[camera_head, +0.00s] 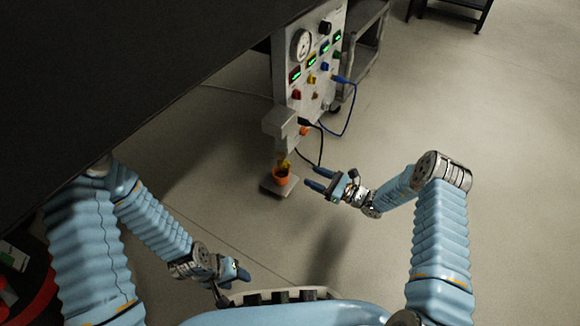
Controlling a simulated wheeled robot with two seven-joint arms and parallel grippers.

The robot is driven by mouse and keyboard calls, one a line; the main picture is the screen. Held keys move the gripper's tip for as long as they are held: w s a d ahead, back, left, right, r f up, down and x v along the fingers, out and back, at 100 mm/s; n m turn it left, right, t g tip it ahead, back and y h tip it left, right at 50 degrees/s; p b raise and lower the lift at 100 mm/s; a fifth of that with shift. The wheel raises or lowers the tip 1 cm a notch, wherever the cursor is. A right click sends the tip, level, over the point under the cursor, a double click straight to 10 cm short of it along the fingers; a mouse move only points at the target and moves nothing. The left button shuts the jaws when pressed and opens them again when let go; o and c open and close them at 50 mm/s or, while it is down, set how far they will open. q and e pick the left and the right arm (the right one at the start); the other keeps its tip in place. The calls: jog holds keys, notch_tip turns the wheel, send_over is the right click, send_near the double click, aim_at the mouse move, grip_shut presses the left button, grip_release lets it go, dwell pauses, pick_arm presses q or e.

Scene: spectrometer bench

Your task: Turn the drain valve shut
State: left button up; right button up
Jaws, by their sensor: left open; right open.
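The panel unit (308,70) stands at the top centre with a grey box-like spout (283,122) on its lower left. A small yellow part (286,163), which may be the drain valve's handle, shows below the spout, just above an orange cup (281,177). Its exact angle is too small to tell. My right gripper (312,179) is open and empty, its fingers pointing left, just right of the cup and apart from it. My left gripper (240,270) is low in the picture near my base, open and away from the panel.
Blue and black cables (349,115) hang from the panel's right side. A dark surface (110,70) fills the upper left. A grey cart (366,40) stands behind the panel.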

aim_at(290, 166)
jog(key=b+x, duration=0.1)
jog(key=x, duration=0.8)
jog(key=shift+w+a, duration=0.1)
grip_shut()
jog(key=shift+n, duration=1.5)
grip_release()
